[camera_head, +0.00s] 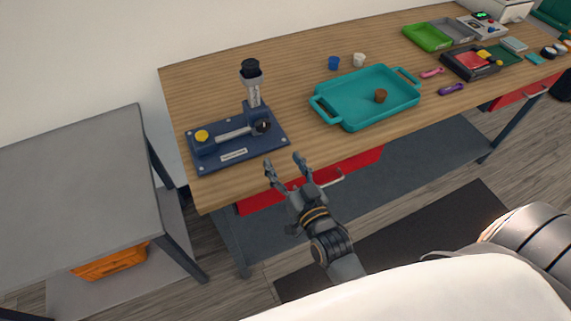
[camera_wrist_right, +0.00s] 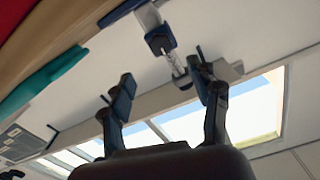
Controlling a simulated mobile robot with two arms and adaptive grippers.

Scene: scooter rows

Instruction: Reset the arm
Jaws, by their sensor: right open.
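My right gripper (camera_head: 287,170) is open and empty in the head view, near the front edge of the wooden workbench (camera_head: 205,95). Its fingers point toward the bench, just right of a blue device (camera_head: 240,149) with an upright post and a black knob on top. In the right wrist view the two fingers (camera_wrist_right: 164,92) are spread apart with nothing between them. The wrist view looks up toward the ceiling and windows, with the device's post behind the fingers. My left gripper does not show in either view.
Pink (camera_head: 432,73) and purple (camera_head: 451,89) items lie to the right. A red drawer (camera_head: 355,167) is under the bench top. A grey table (camera_head: 75,185) stands left.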

